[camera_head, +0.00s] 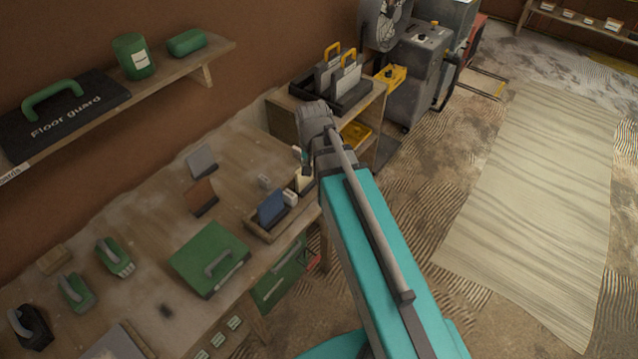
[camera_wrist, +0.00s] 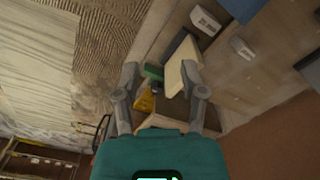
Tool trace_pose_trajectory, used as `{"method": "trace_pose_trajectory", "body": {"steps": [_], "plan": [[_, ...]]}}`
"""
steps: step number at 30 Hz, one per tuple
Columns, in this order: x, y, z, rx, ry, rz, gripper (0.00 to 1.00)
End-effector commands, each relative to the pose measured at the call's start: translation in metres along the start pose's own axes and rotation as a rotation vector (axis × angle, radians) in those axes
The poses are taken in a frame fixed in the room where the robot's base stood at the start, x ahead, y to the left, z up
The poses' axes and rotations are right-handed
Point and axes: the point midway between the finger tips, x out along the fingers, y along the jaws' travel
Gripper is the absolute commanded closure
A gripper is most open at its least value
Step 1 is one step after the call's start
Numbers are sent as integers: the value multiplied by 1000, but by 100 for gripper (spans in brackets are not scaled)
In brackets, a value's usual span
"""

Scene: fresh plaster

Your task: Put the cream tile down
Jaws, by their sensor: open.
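The cream tile (camera_head: 303,179) stands at the right end of a wooden rack (camera_head: 262,235) on the workbench, partly hidden by my arm. A blue tile (camera_head: 271,207) stands in the same rack, to its left. In the wrist view the cream tile (camera_wrist: 174,76) lies between my spread fingers, nearer the right one; I cannot tell whether they touch.
A grey tile (camera_head: 202,160) and a brown tile (camera_head: 200,196) stand farther back on the bench. A white block (camera_head: 290,198) is beside the blue tile. A green case (camera_head: 209,258) lies left of the rack. A shelf unit (camera_head: 283,122) stands beyond the bench.

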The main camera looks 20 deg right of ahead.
Motion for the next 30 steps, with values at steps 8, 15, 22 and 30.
{"method": "trace_pose_trajectory", "body": {"steps": [8, 15, 22, 30], "plan": [[0, 21, 52, -309, 0, 0, 46], [0, 22, 59, -376, 0, 0, 46], [0, 22, 58, -374, 0, 0, 46], [0, 22, 58, -373, 0, 1, 46]]}}
